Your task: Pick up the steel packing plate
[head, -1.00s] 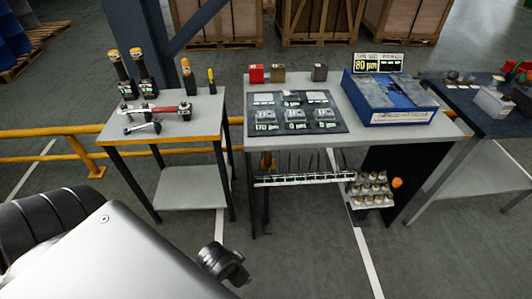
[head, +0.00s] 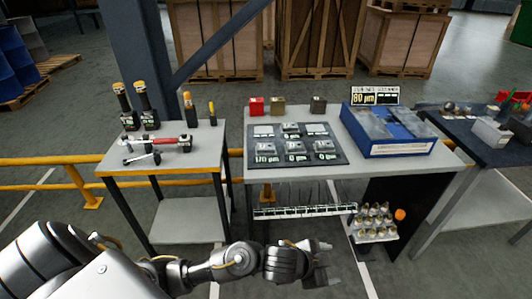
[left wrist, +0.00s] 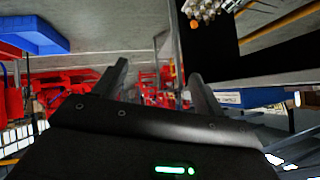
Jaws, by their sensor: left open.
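Several grey metal pieces (head: 266,148) lie on a black labelled board (head: 309,152) on the middle table in the head view. Labels there read about 170 µm and 0 µm. I cannot tell for sure which piece is the steel packing plate. My left gripper (head: 325,263) is open and empty, in front of the middle table and lower in the picture than its top, apart from the board. In the left wrist view its two fingers (left wrist: 158,78) stand apart with nothing between them. My right gripper is not in view.
The middle table (head: 400,173) also carries a blue box (head: 395,148), a sign reading 80 µm (head: 376,96) and small coloured blocks (head: 278,106). A rack (head: 375,222) of small parts sits below. A side table (head: 200,150) at left holds tools. Yellow rails (head: 60,161) run behind.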

